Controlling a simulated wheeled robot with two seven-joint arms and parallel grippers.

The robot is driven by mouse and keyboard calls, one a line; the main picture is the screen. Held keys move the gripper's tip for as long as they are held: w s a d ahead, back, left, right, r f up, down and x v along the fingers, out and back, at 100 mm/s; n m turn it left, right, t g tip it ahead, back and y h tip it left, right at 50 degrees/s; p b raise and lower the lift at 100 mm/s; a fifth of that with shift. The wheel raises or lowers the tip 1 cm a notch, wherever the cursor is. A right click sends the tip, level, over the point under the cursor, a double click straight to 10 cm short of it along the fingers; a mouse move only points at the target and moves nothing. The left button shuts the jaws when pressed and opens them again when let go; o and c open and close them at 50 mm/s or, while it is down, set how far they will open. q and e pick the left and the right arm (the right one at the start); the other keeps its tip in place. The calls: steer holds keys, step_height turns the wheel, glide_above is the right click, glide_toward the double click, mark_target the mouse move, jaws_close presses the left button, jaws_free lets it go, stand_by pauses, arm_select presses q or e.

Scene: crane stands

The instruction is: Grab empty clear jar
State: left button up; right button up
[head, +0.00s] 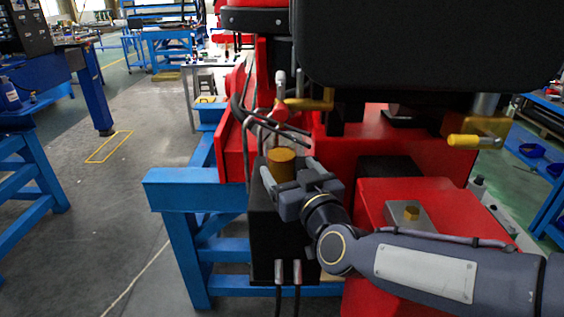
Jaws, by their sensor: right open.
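I cannot make out a clear jar in the head view. My right gripper (287,172) is open in the middle of the view, its arm coming in from the right. Its fingers point away from me, over a black box-shaped part (271,235). A brass-coloured cylinder (281,158) shows between or just behind the fingers; I cannot tell whether they touch it. My left gripper is out of view.
A blue stand (190,190) carries red machinery (397,147) with cables and yellow handles. A large black panel (430,45) covers the upper right. A blue workbench (25,165) with a blue bottle (9,96) stands left. The grey floor between is clear.

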mark_target(286, 169)
steer(key=x, duration=0.4)
steer(key=shift+w+a+f, duration=0.15)
steer(key=shift+a+f, duration=0.1)
steer(key=shift+a, duration=0.05)
steer(key=shift+c, duration=0.3)
steer(key=c, duration=0.9)
steer(key=shift+c, duration=1.1)
steer(key=shift+r, duration=0.15)
